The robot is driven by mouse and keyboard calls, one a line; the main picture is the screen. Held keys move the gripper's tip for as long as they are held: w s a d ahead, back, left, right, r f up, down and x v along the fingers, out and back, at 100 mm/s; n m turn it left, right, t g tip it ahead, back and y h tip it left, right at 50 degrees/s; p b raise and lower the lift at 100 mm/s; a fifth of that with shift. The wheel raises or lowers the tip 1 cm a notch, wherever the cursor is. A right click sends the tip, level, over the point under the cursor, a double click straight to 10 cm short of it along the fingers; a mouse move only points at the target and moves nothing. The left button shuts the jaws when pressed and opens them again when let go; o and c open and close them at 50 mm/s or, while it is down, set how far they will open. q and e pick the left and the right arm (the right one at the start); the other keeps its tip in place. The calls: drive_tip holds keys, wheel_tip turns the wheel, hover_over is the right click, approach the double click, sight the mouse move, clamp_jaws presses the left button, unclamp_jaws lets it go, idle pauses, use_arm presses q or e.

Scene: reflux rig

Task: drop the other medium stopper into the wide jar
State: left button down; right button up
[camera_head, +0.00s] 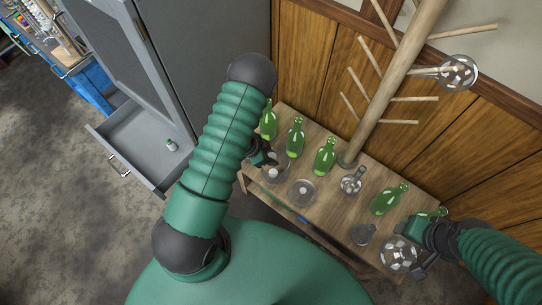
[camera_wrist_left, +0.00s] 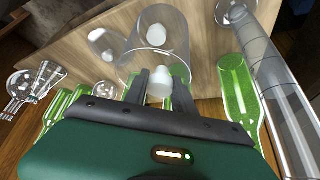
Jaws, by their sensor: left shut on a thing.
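My left gripper (camera_head: 264,157) is over the left end of the wooden table. In the left wrist view, its two dark fingers (camera_wrist_left: 160,84) are shut on a white stopper (camera_wrist_left: 160,82). The held stopper appears over the near rim of a wide clear glass jar (camera_wrist_left: 139,50); I cannot tell whether it is inside the rim. Another white stopper (camera_wrist_left: 156,36) shows within the jar. In the head view the jar (camera_head: 275,178) is just below the left gripper. My right gripper (camera_head: 423,262) is at the table's right end beside a round glass flask (camera_head: 398,254); its jaws are unclear.
Several green bottles (camera_head: 325,157) stand along the table. Another clear glass vessel (camera_head: 302,193) and a small flask (camera_head: 351,184) stand nearby. A wooden rack with pegs (camera_head: 385,85) rises behind. An open grey drawer (camera_head: 135,150) at left holds a small white-and-green item (camera_head: 171,145).

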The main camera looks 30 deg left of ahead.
use_arm(q)
drive_tip(key=shift+r, duration=0.1)
drive_tip(key=c, duration=0.9)
unclamp_jaws()
drive_tip(key=shift+c, duration=0.2)
drive_tip(key=p+v, duration=0.4)
drive_tip(key=v, duration=1.2)
drive_tip(key=shift+a+r+p, duration=0.25)
drive_tip(key=shift+r+p, duration=0.05)
